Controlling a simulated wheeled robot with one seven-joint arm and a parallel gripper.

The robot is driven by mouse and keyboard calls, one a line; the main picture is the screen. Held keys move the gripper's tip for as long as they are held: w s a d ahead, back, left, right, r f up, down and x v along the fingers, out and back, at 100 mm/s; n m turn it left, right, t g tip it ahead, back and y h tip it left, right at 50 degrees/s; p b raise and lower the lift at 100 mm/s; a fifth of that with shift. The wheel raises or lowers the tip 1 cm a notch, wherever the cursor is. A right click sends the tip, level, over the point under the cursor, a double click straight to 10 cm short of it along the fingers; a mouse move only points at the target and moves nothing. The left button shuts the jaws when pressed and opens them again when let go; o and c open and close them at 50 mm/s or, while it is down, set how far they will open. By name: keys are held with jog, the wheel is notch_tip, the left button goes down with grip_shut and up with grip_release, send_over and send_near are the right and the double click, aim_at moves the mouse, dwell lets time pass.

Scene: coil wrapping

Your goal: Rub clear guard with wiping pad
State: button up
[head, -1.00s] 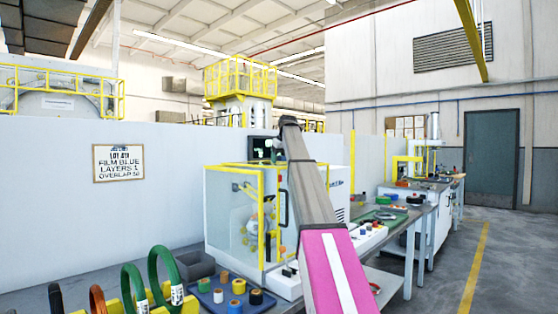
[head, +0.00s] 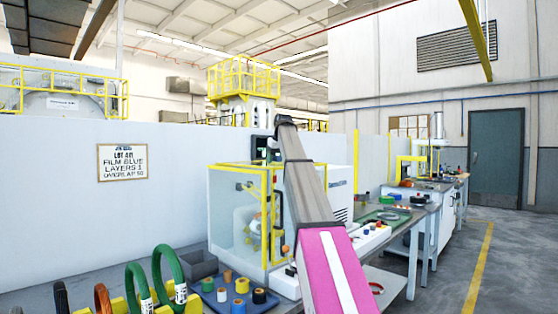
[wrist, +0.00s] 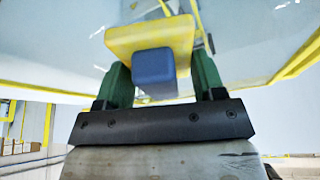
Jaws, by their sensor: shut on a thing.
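The wiping pad is a yellow slab (wrist: 128,38) with a blue block (wrist: 155,67) on its near side. In the wrist view my gripper (wrist: 161,76) has its two green fingers on either side of the blue block, shut on it. The clear guard (head: 225,215) is a see-through panel with yellow edging on the machine's front in the head view. A pale, glossy see-through surface (wrist: 60,60) with yellow edges lies beyond the pad in the wrist view. I cannot tell whether the pad touches it. In the head view my arm hides the gripper and pad.
A blue tray (head: 213,303) with several coloured rolls stands in front of the machine, beside a grey bin (head: 196,268). Several coils (head: 168,270) stand on a yellow rack at lower left. A bench (head: 395,215) with tools is to the right. The floor at far right is clear.

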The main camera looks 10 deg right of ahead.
jog(key=shift+s+a+f, duration=0.1)
jog(key=shift+s+a, duration=0.5)
jog(key=shift+a, duration=0.2)
jog(key=shift+s+a+f, duration=0.1)
jog(key=shift+s+a, duration=0.5)
jog(key=shift+a, duration=0.2)
jog(key=shift+s+a+r, duration=0.1)
jog(key=shift+s+a, duration=0.3)
jog(key=shift+a, duration=0.3)
jog(key=shift+s+a+r, duration=0.15)
jog(key=shift+s+a, duration=0.3)
jog(key=shift+a, duration=0.2)
jog(key=shift+s+a+r, duration=0.1)
jog(key=shift+s+a, duration=0.3)
jog(key=shift+a, duration=0.3)
jog(key=shift+r, duration=3.05)
jog(key=shift+r, duration=0.1)
notch_tip(320, 180, up, 3)
jog(key=shift+f, duration=0.1)
